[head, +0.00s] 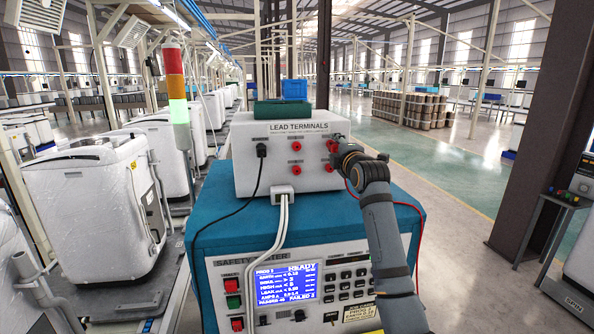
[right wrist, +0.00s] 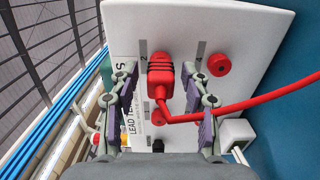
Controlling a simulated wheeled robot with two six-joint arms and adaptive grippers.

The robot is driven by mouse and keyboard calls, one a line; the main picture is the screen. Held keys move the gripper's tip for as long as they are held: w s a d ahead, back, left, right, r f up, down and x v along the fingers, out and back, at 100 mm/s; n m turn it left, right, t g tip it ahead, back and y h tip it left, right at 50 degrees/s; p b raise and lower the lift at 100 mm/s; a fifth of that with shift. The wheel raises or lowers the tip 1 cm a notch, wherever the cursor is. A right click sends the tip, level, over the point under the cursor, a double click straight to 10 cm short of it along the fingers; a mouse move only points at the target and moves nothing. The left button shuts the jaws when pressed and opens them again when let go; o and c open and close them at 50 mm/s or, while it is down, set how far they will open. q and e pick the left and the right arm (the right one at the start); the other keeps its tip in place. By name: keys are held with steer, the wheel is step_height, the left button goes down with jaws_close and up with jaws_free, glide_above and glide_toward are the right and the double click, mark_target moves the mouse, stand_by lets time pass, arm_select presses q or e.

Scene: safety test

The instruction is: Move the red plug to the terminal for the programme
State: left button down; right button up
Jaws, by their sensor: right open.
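The white lead terminals box (head: 247,180) stands on the teal safety tester, with red terminals (head: 296,146) on its face. In the right wrist view, the red plug (right wrist: 160,72) sits at the terminal beside a label reading 2, the upper right one in the head view. A bare red terminal (right wrist: 219,65) is beside it, and another (right wrist: 158,116) is partly behind the plug's red lead (right wrist: 250,108). My right gripper (head: 338,149) is open, with fingers on either side of the plug. In the head view it hides most of the plug. My left gripper is out of view.
A black plug (head: 261,150) with a black cable is in the box's left side. A grey connector (head: 283,191) with white cables sits below. The tester's blue screen (head: 287,281) reads READY; its small programme text is hard to read. A signal tower (head: 176,85) stands left.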

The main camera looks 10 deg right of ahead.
steer(key=shift+c, duration=0.4)
jaws_close()
steer(key=shift+s+f, duration=0.15)
steer(key=shift+s+d+b, duration=0.1)
steer(key=shift+s+b, duration=0.5)
steer(key=shift+s, duration=2.3)
steer(key=shift+d, duration=0.1)
